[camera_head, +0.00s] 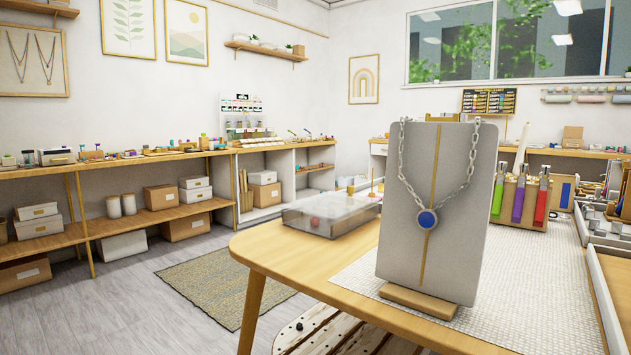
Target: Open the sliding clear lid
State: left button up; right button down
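A low clear box (325,222) with a see-through lid (335,205) sits on the wooden table, left of the necklace stand. Neither of my grippers shows in the head view.
A grey necklace stand (450,260) with a blue pendant stands on a woven mat (535,290), right of the box. Behind it is a wooden holder (520,215) with purple, red and green tools. White trays (610,232) line the right edge. Bare tabletop (280,250) lies before the box.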

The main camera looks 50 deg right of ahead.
aim_at(333, 196)
jog(key=i+z, duration=0.15)
jog(key=i, duration=0.3)
jog(key=i+j+z, duration=0.1)
jog(key=i, duration=0.4)
